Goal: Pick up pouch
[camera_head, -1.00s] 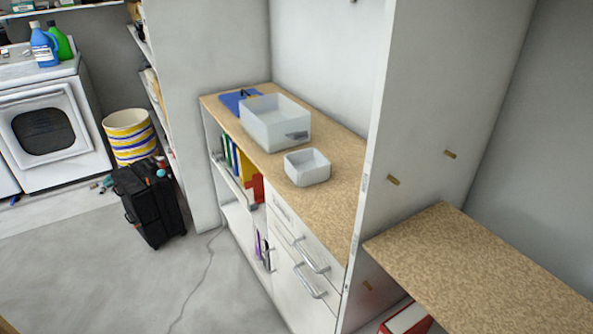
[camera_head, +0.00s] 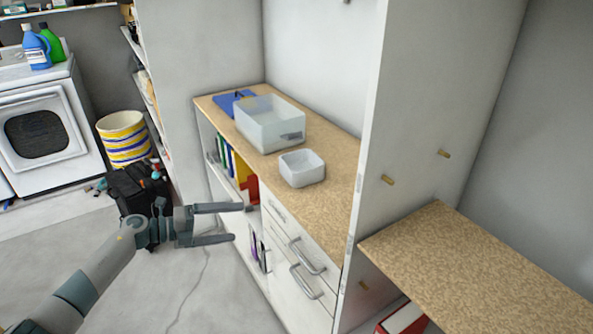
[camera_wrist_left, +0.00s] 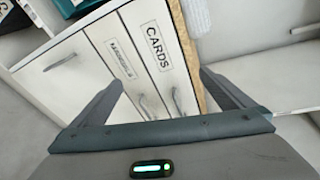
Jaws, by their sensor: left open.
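I cannot make out a pouch for certain in either view. A flat blue item (camera_head: 232,102) with a dark piece on it lies at the far end of the cabinet's speckled top. My left gripper (camera_head: 238,222) is open and empty, in front of the cabinet's shelf and drawers, below the level of the top. In the left wrist view its spread fingers (camera_wrist_left: 160,78) face white drawers, one labelled "CARDS" (camera_wrist_left: 157,46). My right gripper is not in view.
A large translucent bin (camera_head: 268,138) and a small white bin (camera_head: 302,170) stand on the cabinet top (camera_head: 326,198). A tall white panel (camera_head: 425,120) stands to their right, with a lower shelf board (camera_head: 470,265) beyond. A black suitcase (camera_head: 130,190) stands on the floor.

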